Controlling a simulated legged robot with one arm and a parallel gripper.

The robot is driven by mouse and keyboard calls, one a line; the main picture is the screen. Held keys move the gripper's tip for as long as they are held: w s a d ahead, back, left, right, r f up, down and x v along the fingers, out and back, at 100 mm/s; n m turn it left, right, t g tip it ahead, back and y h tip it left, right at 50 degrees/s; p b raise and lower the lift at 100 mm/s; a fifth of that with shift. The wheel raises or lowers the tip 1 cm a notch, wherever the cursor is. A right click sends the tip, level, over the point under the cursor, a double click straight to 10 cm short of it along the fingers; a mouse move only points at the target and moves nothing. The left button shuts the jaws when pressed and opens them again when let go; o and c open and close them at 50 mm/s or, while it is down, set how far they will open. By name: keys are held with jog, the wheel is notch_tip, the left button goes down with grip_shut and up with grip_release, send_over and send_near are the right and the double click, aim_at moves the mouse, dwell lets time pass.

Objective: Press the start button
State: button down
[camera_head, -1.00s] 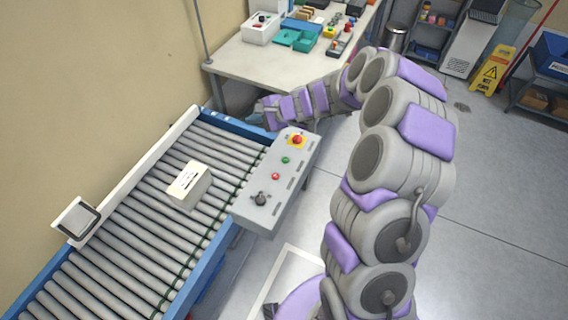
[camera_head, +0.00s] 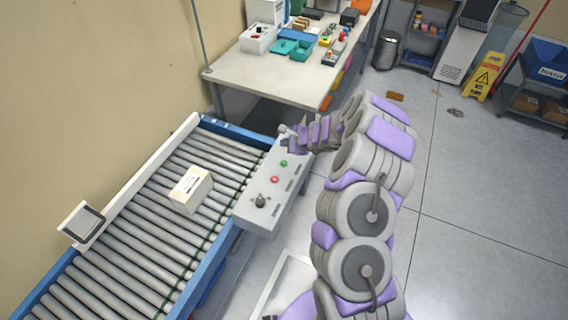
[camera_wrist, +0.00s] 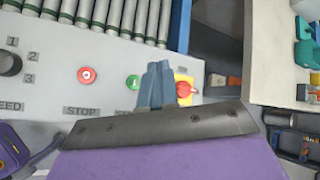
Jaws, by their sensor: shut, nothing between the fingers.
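The grey control panel (camera_head: 250,215) is fixed at the right side of the roller conveyor. Its green button (camera_head: 284,164) sits above a red button (camera_head: 274,179). In the wrist view, the green button (camera_wrist: 133,82) is just left of my shut, empty fingers, which partly overlap it; its label is hidden. The red button (camera_wrist: 87,75), labelled STOP, is further left. A red mushroom button (camera_wrist: 184,89) on a yellow base is right of the fingers. My gripper (camera_wrist: 158,66) is over the panel; in the head view it (camera_head: 285,130) covers the panel's upper end. Contact cannot be told.
A black speed knob (camera_head: 260,201) is at the panel's lower end. A white box (camera_head: 190,190) rests on the conveyor rollers (camera_head: 150,235). A table (camera_head: 260,75) with bins and small parts stands behind. Open floor lies to the right.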

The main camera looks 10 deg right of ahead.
jog(key=b, duration=0.5)
send_over(285, 164)
notch_tip(285, 164, down, 8)
jog(key=shift+f+b, duration=0.35)
jog(key=shift+f, duration=0.05)
jog(key=shift+f, duration=0.1)
dwell(1.7)
jog(key=shift+s+f+b, duration=0.1)
jog(key=shift+f+b, duration=0.15)
jog(key=shift+b, duration=0.25)
jog(key=shift+f+b, duration=0.4)
dwell(0.4)
jog(key=shift+r, duration=0.15)
jog(key=shift+r+p, duration=0.45)
jog(key=shift+r, duration=0.25)
